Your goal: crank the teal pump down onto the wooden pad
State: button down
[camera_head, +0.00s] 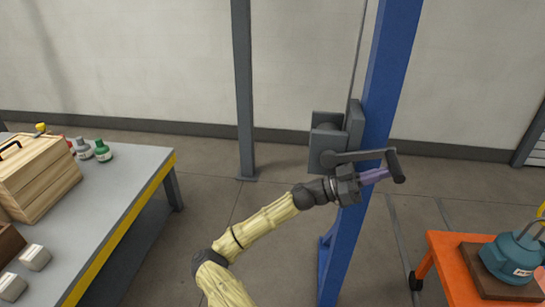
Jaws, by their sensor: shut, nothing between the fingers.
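The teal pump (512,257) is at the lower right, partly cut off by the picture's edge. It appears on or just above the brown wooden pad (478,280); I cannot tell whether they touch. The dark grey crank (358,156) sticks out from the winch box (326,142) on the blue post, with its handle (396,165) at the right end. My gripper (384,174), with purple fingers, is shut and empty. Its fingertips are right at the handle in the picture; whether they touch it is unclear.
The pad lies on an orange cart (440,245). The blue post (388,75) stands beside my gripper, with a grey post (243,90) further left. A grey bench (125,165) at left carries a wooden crate (40,175), bottles and small blocks. Floor between bench and post is clear.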

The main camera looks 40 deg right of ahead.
jog(key=shift+s+d+f, duration=0.2)
jog(key=shift+s, duration=0.25)
jog(key=w+a+f+b, duration=0.1)
jog(key=w+f+b, duration=0.1)
jog(key=f+b, duration=0.4)
jog(key=w+a+f+b, duration=0.2)
jog(key=f+b, duration=0.4)
jog(key=f, duration=0.1)
jog(key=shift+w+a+b, duration=0.15)
jog(key=shift+a+b, duration=0.1)
jog(key=shift+b, duration=0.05)
